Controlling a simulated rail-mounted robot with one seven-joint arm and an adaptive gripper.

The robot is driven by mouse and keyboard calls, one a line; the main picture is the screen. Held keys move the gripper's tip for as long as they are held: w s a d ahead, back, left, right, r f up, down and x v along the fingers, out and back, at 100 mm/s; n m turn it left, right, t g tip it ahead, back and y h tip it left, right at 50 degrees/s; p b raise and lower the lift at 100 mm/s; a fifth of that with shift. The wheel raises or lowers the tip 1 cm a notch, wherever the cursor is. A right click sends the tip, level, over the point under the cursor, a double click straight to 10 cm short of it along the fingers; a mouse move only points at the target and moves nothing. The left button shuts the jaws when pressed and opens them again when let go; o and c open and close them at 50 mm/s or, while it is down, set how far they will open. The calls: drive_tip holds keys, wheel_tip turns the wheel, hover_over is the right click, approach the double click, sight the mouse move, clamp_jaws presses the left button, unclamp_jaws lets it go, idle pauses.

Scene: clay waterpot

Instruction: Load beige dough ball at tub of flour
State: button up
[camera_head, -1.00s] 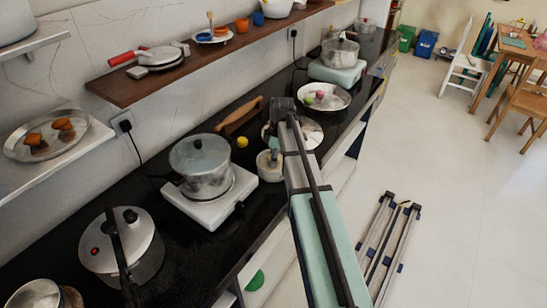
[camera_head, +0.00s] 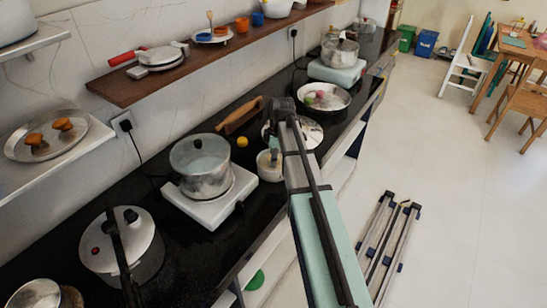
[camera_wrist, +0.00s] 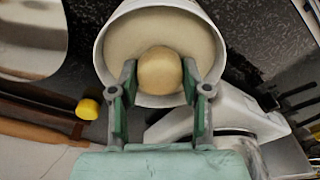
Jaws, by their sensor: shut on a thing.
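The beige dough ball (camera_wrist: 159,72) is between the two fingers of my gripper (camera_wrist: 158,90) in the wrist view. My gripper is shut on it. The white tub of flour (camera_wrist: 203,18) is round, with pale flour inside, and the ball shows in front of its opening. How far the ball is above the flour I cannot tell. In the head view the tub (camera_head: 268,171) stands on the black counter, just left of my arm. My gripper and the ball are mostly hidden there behind the arm.
A pot (camera_head: 200,165) on a white cooker (camera_head: 212,200) stands left of the tub. A yellow object (camera_head: 242,142) and a wooden-handled item (camera_head: 240,117) lie behind it. A bowl of coloured balls (camera_head: 342,99) is farther along the counter. The wooden shelf (camera_head: 140,87) runs above.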

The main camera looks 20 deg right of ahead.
drive_tip(key=shift+r+p, duration=2.15)
drive_tip(key=shift+r, duration=1.3)
